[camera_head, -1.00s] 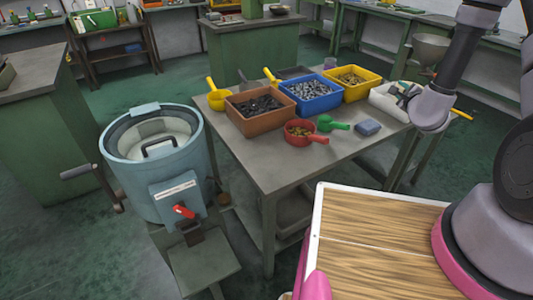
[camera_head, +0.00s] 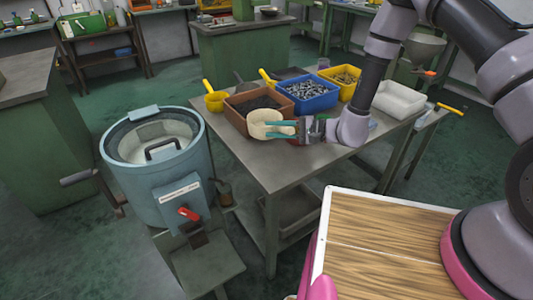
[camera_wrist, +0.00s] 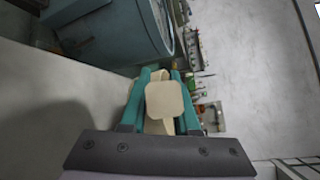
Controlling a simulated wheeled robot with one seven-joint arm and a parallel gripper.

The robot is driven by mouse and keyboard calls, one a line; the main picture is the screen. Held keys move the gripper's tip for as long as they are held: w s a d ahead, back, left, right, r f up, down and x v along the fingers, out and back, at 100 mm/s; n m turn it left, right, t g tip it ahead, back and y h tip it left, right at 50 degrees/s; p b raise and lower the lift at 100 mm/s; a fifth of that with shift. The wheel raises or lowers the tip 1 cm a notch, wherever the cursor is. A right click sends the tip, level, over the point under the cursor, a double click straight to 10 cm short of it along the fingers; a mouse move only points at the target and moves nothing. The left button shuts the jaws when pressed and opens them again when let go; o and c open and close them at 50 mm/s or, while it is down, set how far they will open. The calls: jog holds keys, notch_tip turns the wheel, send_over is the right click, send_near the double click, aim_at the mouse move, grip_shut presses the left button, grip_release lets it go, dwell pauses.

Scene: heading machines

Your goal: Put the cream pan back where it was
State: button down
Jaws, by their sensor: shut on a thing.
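My gripper (camera_head: 284,130) is shut on the cream pan (camera_head: 262,121). In the head view the pan is at the fingertips, overlapping the front of the brown bin (camera_head: 236,117) in the picture; its height above the table cannot be told. In the wrist view the cream pan (camera_wrist: 165,100) sits between the teal fingers (camera_wrist: 160,92), its squarish face toward the camera. My gripper and arm hide part of the table behind them.
A grey table (camera_head: 270,176) bears a blue bin (camera_head: 310,98) and a yellow bin (camera_head: 348,84) of parts, an empty-looking white bin (camera_head: 400,98) and a yellow pan (camera_head: 215,101). A round blue-grey machine (camera_head: 160,175) stands at the left. The table's front left is clear.

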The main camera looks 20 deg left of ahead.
notch_tip(320, 180, down, 10)
jog(key=shift+s+r, duration=0.1)
jog(key=shift+r, duration=0.1)
dwell(0.3)
jog(key=c, duration=0.7)
grip_release()
jog(key=shift+f, duration=0.1)
jog(key=shift+o, duration=0.2)
jog(key=d, duration=0.4)
jog(key=d+r, duration=0.1)
jog(key=d, duration=0.3)
jog(key=d+r, duration=0.1)
jog(key=d, duration=0.2)
jog(key=shift+d, duration=0.4)
jog(key=shift+r, duration=0.1)
